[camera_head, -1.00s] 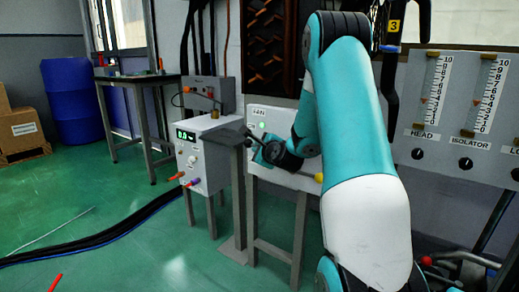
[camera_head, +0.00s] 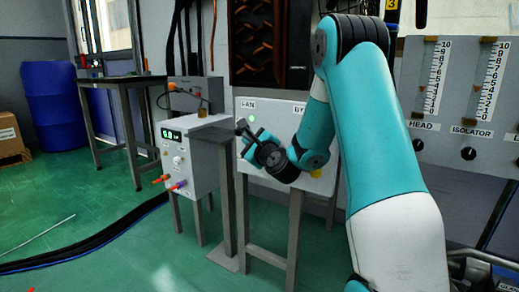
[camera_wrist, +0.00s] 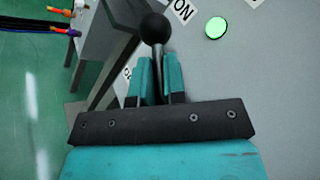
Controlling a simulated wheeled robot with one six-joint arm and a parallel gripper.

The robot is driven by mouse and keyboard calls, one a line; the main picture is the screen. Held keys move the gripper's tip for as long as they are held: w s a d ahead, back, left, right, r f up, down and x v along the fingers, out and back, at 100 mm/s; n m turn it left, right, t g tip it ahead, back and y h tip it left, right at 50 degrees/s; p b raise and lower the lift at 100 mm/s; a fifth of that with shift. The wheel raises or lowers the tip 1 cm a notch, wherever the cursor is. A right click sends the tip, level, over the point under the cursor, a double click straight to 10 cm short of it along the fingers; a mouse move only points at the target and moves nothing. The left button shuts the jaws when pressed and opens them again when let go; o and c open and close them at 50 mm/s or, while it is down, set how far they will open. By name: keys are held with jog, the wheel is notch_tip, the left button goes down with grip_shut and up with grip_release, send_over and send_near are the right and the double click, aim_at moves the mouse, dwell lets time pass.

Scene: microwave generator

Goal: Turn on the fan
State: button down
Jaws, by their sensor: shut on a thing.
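The fan panel (camera_head: 285,113) is a pale box labelled FAN on a grey stand, left of my arm. A round green light (camera_head: 252,118) shows on its face. A lever with a black ball knob (camera_wrist: 154,28) stands out from the panel. My gripper (camera_wrist: 158,80) is shut on the lever's stem, with the knob beyond the fingertips. In the wrist view, the green light (camera_wrist: 216,28) and an ON label (camera_wrist: 182,10) lie right of the knob. A second label (camera_wrist: 127,74) is mostly hidden by my gripper. In the head view, my gripper (camera_head: 246,142) is small against the panel.
Black cables (camera_head: 90,245) cross the floor. A gauge panel (camera_head: 445,130) stands at right. Open green floor lies at left.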

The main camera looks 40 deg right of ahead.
jog(key=shift+f+b, duration=0.15)
jog(key=shift+b, duration=0.45)
jog(key=shift+s+r+t, duration=0.1)
jog(key=shift+r+t, duration=0.1)
jog(key=shift+t, duration=0.1)
jog(key=c, duration=1.5)
grip_release()
jog(key=shift+o, duration=0.2)
jog(key=b+v, duration=1.6)
jog(key=v, duration=0.1)
jog(key=shift+s+a, duration=0.15)
jog(key=shift+a, duration=0.05)
